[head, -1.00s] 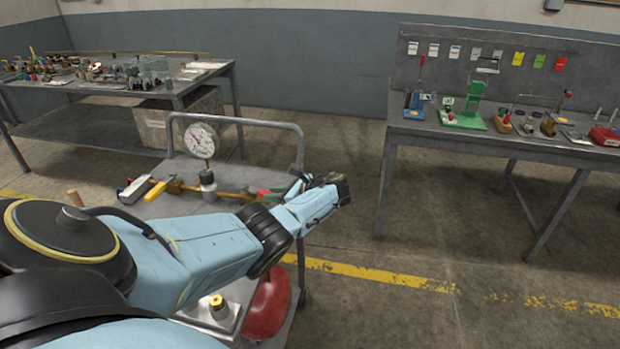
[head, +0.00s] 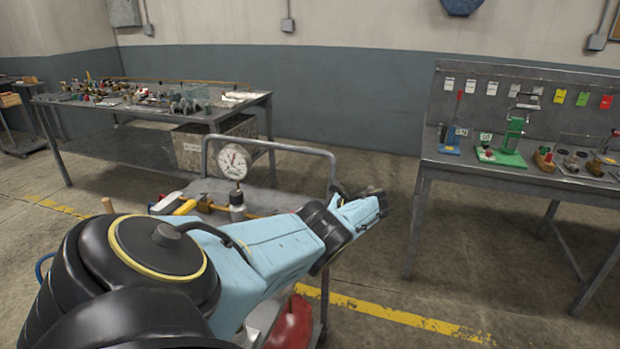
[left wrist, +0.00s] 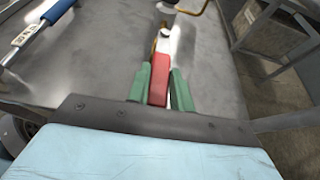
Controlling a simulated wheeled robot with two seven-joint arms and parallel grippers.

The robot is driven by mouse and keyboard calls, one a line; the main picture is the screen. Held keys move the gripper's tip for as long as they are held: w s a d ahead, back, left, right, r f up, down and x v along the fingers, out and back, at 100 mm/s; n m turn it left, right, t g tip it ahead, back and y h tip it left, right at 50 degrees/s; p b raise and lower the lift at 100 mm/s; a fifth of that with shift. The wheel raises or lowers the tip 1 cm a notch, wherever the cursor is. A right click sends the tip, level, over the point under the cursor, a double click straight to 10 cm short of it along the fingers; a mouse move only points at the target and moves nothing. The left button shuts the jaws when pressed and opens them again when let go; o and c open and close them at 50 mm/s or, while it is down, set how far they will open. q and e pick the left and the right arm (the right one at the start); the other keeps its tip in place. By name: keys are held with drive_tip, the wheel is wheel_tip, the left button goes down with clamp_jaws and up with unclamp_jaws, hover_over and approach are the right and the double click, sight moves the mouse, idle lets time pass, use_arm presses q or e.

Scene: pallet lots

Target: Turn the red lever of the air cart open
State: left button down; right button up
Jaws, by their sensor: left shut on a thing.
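The air cart (head: 278,200) stands in front of me, with a round white gauge (head: 235,162) and brass pipework on its top. The red lever (left wrist: 159,82) shows in the left wrist view, between the green fingers of my left gripper (left wrist: 160,73). The gripper is shut on it. The lever lies roughly in line with the fingers, and a bright metal part and brass pipe are just beyond it. In the head view my left arm hides the lever and the fingers. My right gripper is in neither view.
A blue-handled tool with a white label (left wrist: 28,36) lies left of the fingers. A yellow-handled tool (head: 185,207) lies on the cart near the gauge. A cluttered table (head: 262,99) stands behind, and a tool bench (head: 440,165) at right. Bare floor separates cart and bench.

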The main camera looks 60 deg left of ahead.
use_arm(q)
drive_tip(key=c, duration=1.2)
unclamp_jaws()
drive_tip(key=shift+s+a, duration=0.1)
drive_tip(key=shift+a, duration=0.1)
drive_tip(key=shift+c, duration=0.2)
drive_tip(key=shift+d, duration=0.1)
